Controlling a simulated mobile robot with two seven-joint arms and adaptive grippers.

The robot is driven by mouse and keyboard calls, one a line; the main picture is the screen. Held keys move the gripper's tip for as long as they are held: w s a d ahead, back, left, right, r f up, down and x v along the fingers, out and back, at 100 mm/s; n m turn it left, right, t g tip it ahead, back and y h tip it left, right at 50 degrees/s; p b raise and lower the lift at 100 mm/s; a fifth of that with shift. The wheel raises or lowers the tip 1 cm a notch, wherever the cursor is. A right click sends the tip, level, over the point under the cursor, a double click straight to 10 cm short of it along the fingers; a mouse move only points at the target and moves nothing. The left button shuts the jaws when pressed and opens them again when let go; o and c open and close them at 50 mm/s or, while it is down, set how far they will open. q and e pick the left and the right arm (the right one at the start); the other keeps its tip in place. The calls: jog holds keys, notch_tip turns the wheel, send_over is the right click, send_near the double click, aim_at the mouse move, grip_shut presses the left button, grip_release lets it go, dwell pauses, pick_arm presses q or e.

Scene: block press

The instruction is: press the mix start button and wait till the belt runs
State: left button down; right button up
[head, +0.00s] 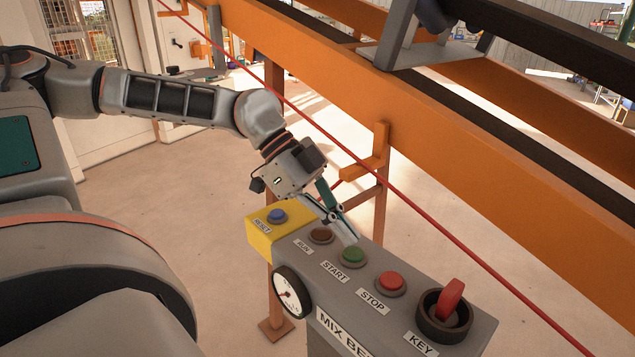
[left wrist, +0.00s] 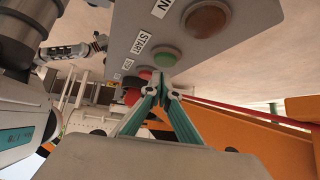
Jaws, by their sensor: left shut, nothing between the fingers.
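The control box (head: 400,305) stands at the lower right in the head view, with a label starting "MIX BE". Its green START button (head: 353,255) sits between the dark RUN lamp (head: 320,234) and the red STOP button (head: 390,283). The lamp looks unlit. My left gripper (head: 351,238) is shut and empty, its tips pointing down just behind the green button. In the left wrist view the closed fingertips (left wrist: 161,80) are just below the green button (left wrist: 165,57); I cannot tell whether they touch it. My right gripper does not show.
A blue RESET button (head: 277,215) on a yellow box is left of the lamp; a red KEY switch (head: 449,303) is at the right end. A red cord (head: 405,202) runs behind the box, along the orange conveyor frame (head: 340,70). A round gauge (head: 291,292) sits on the front.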

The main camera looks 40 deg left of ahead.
pick_arm(q)
jog(key=shift+s+r, duration=0.1)
jog(key=shift+r, duration=0.75)
jog(key=v, duration=0.9)
jog(key=shift+a, duration=0.2)
jog(key=shift+a+f, duration=0.1)
